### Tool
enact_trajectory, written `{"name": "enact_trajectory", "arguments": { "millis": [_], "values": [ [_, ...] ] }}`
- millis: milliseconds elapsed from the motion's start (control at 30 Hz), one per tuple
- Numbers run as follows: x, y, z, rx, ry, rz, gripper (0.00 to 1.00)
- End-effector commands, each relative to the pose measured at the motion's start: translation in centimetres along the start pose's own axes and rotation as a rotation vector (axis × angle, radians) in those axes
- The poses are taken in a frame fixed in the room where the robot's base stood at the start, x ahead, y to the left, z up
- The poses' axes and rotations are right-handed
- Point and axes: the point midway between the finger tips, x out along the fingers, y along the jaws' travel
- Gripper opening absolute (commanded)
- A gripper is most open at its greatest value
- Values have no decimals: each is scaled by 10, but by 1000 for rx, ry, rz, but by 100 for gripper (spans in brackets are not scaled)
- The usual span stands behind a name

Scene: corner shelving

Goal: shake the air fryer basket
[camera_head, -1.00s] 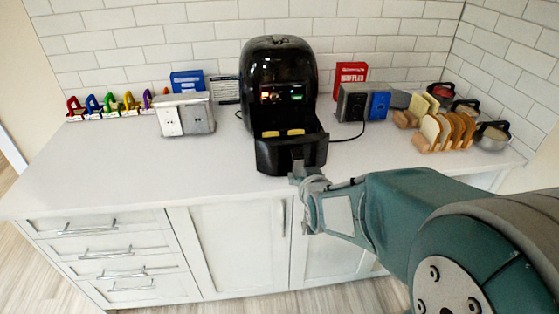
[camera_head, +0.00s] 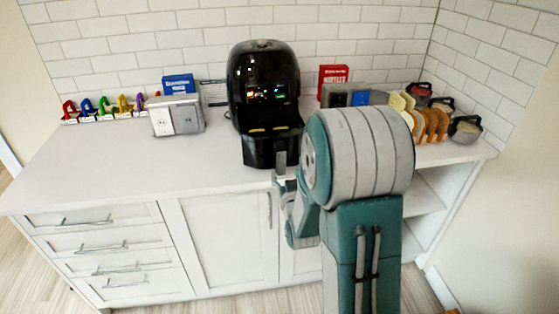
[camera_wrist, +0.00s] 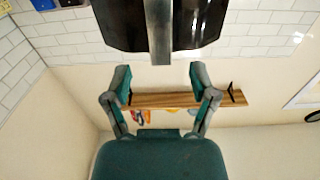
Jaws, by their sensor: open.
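The black air fryer (camera_head: 240,85) stands on the counter near the back wall. Its basket (camera_head: 258,153) is pulled out at the front, with yellow food pieces (camera_head: 257,129) inside. The basket's grey handle (camera_head: 280,160) points toward me. My gripper (camera_head: 284,178) is at the handle in the head view, partly hidden by my arm. In the wrist view, my gripper (camera_wrist: 159,76) has its two fingers spread apart. The handle (camera_wrist: 159,40) extends from the basket (camera_wrist: 115,25) toward the gap between them, with space on both sides.
A double outlet box (camera_head: 178,116) and coloured letter-like holders (camera_head: 105,108) stand left. A red waffle box (camera_head: 332,75), bread slices in a rack (camera_head: 430,125) and a pot (camera_head: 466,129) stand right. The left counter (camera_head: 120,165) is clear. A wooden shelf (camera_wrist: 170,99) shows behind my fingers.

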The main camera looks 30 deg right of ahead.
Motion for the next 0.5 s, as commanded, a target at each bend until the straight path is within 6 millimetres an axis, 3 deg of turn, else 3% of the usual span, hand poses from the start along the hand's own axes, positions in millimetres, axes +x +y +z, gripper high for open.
{"name": "enact_trajectory", "arguments": {
  "millis": [300, 500],
  "values": [
    [57, -1, 0, 0, 0, -1, 74],
    [74, -1, 0, 0, -1, -1, 74]
  ]
}}
